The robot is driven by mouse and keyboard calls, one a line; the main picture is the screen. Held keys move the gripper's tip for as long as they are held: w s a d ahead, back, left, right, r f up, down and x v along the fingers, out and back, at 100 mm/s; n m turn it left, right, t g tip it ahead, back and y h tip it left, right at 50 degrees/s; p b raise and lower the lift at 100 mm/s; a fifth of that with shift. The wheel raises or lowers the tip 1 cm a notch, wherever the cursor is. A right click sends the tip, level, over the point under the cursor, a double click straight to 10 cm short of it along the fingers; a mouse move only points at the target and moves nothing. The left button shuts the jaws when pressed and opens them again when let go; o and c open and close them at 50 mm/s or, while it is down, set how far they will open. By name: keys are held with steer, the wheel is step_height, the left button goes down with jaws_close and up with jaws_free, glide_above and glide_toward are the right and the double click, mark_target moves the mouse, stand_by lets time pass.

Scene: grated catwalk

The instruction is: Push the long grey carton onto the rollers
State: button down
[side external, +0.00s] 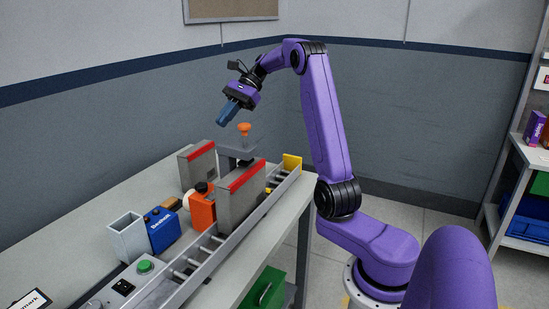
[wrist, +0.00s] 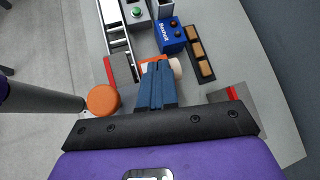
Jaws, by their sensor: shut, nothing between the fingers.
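My gripper (side external: 224,119) is shut and empty, high above the bench, its blue fingers pointing down and left. In the wrist view its closed fingers (wrist: 157,70) cover part of the bench. The rollers (side external: 180,271) run in a rail along the bench's near edge and also show in the wrist view (wrist: 118,32). Two tall grey blocks with red tops stand on the bench: one (side external: 239,203) beside the rail, one (side external: 197,166) farther back. I cannot tell whether either is the long grey carton. No other long grey carton shows clearly.
An orange knob (side external: 244,128) stands above a grey plate (side external: 237,150).

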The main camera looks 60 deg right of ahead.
steer(key=s+d+f+n+t+y, duration=0.1)
steer(key=s+d+f+n+t, duration=0.15)
steer(key=d, duration=0.45)
steer(key=s+d+f+n+t+y, duration=0.1)
steer(key=s+d+f+n, duration=0.15)
steer(key=d, duration=0.45)
steer(key=s+d+f+n+t+y, duration=0.2)
steer(key=s+d+f+n+t, duration=0.3)
steer(key=s+d+f, duration=0.45)
glide_toward(257, 168)
steer(key=shift+w+d, duration=0.2)
steer(key=shift+w, duration=0.65)
steer(key=shift+w+d, duration=0.2)
steer(key=shift+w, duration=0.7)
steer(key=shift+w+d, duration=0.2)
steer(key=shift+w, duration=0.65)
steer(key=shift+a, duration=0.1)
steer(key=a, duration=0.7)
steer(key=shift+s, duration=0.15)
steer(key=shift+d, duration=0.2)
